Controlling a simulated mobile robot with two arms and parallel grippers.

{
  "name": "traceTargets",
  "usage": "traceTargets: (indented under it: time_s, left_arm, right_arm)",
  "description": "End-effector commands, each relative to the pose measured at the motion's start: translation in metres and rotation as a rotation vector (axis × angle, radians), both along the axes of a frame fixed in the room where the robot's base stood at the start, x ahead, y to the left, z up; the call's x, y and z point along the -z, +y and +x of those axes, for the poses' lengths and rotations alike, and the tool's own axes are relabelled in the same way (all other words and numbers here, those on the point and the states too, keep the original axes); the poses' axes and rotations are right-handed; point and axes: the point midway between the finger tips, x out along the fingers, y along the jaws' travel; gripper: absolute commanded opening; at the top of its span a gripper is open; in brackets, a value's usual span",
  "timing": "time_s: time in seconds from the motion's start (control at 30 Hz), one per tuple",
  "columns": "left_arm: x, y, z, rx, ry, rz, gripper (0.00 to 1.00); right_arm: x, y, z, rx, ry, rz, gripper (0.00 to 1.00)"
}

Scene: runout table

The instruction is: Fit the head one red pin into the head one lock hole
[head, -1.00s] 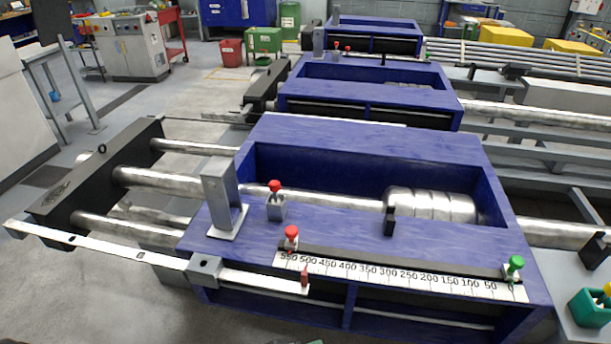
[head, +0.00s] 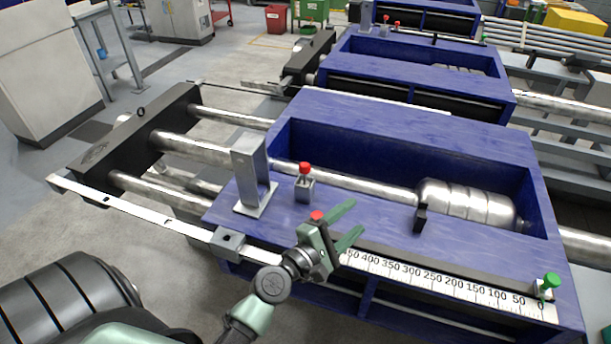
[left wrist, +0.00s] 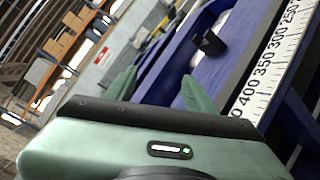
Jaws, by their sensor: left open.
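A red-topped pin (head: 304,168) stands upright in a small metal block on the near blue frame (head: 440,135). A second red knob (head: 317,215) shows just behind my left gripper (head: 355,222), which hides what is below it. The left gripper is open, its fingers pointing right over the frame's front rail at the high end of the scale; I see nothing between them. The left wrist view also shows its open fingers (left wrist: 160,90), with no red pin visible. I cannot make out the lock hole. My right gripper is out of view.
A grey upright bracket (head: 251,175) stands left of the pin block. A white bar (head: 140,218) runs through a metal block at the frame's left corner. A black stop (head: 420,218) and a green-topped pin (head: 547,284) are farther right, near the scale (head: 450,284).

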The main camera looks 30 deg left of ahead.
Motion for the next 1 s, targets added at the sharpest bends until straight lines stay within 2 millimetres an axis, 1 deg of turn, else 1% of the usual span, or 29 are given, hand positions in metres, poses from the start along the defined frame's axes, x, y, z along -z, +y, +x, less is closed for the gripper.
traceTargets:
  time_s: [0.03, 0.13, 0.2, 0.3, 0.33, 0.4, 0.5, 0.7, 0.9, 1.0]
  left_arm:
    - [-0.007, 0.018, 0.008, -0.075, -0.015, -0.14, 0.54]
    - [-0.013, 0.062, 0.02, -0.241, -0.051, -0.457, 0.54]
    - [-0.009, 0.095, 0.023, -0.362, -0.076, -0.684, 0.54]
    - [0.002, 0.128, 0.022, -0.488, -0.104, -0.925, 0.54]
    - [0.006, 0.134, 0.022, -0.513, -0.109, -0.972, 0.54]
    - [0.01, 0.143, 0.021, -0.551, -0.118, -1.046, 0.54]
    - [0.012, 0.15, 0.027, -0.57, -0.122, -1.079, 0.54]
    - [0.009, 0.16, 0.047, -0.568, -0.122, -1.075, 0.54]
    - [-0.002, 0.174, 0.073, -0.566, -0.123, -1.072, 0.54]
    - [0.002, 0.178, 0.084, -0.567, -0.122, -1.073, 0.54]
  right_arm:
    - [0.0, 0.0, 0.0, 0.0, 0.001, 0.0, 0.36]
    - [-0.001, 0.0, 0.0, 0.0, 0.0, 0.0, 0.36]
    - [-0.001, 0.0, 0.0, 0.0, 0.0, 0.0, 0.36]
    - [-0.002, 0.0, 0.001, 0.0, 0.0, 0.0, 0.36]
    - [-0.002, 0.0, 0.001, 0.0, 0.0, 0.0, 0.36]
    - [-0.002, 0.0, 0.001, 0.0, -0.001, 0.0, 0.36]
    - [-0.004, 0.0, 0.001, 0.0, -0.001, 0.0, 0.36]
    - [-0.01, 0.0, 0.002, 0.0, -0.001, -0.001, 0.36]
    - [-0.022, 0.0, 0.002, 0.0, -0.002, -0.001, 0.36]
    - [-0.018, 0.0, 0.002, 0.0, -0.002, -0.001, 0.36]
